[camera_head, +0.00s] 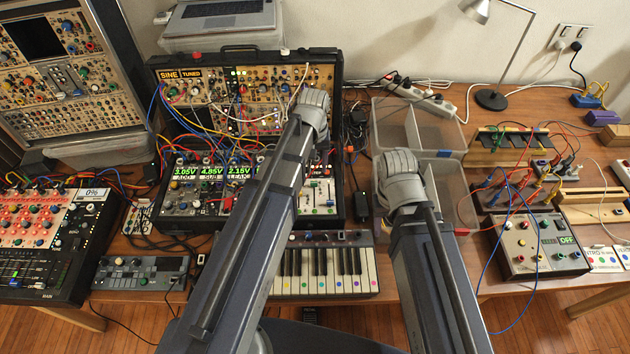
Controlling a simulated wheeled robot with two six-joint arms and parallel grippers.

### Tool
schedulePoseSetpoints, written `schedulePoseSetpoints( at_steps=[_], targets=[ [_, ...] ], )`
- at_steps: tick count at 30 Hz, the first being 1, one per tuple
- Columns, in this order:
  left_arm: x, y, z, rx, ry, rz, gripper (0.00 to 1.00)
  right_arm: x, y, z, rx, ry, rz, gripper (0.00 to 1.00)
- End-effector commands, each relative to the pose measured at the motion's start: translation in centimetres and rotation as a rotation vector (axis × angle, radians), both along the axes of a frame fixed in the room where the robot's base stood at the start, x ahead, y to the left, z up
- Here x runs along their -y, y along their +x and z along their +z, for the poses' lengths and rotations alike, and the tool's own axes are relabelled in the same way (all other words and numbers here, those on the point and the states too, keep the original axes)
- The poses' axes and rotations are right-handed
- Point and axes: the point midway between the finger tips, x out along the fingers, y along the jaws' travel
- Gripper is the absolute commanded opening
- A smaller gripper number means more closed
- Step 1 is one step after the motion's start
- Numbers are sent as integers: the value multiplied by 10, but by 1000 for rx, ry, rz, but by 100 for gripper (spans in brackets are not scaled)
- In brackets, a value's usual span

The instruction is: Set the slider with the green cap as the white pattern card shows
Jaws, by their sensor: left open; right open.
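My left gripper (312,105) is over the right part of the black modular synth case (253,222); its arm covers part of the panels. My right gripper (400,175) is over the clear bins right of that case. Both are seen from behind, with fingertips hidden; both are open, and I see nothing held. A panel with small coloured slider caps (318,198) shows beside my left arm; I cannot surely pick out the green-capped slider or its setting. White cards with coloured marks (604,259) lie at the right edge; I cannot tell which is the pattern card.
A small keyboard (345,268) stands in front of the case. A mixer (35,245) stands left, under a tilted modular rack (65,80). A grey box with knobs (530,243) and loose cables is at right. A lamp (490,98) stands behind. Bare table shows around the lamp.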

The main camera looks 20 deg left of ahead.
Motion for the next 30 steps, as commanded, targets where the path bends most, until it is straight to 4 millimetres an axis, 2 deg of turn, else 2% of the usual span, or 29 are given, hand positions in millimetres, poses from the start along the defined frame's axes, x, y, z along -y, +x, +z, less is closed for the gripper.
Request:
schedulePoseSetpoints(
  at_steps=[1,15,27,30],
  targets=[
    [0,0,-9,0,0,-1,57,0,0,-9,0,0,0,50],
    [0,0,-64,0,0,-1,57,0,0,-64,0,0,0,50],
    [0,0,-68,0,0,-1,57,0,0,-68,0,0,0,50],
    [0,0,-68,0,0,-1,47,0,0,-68,0,0,0,50]
  ],
)
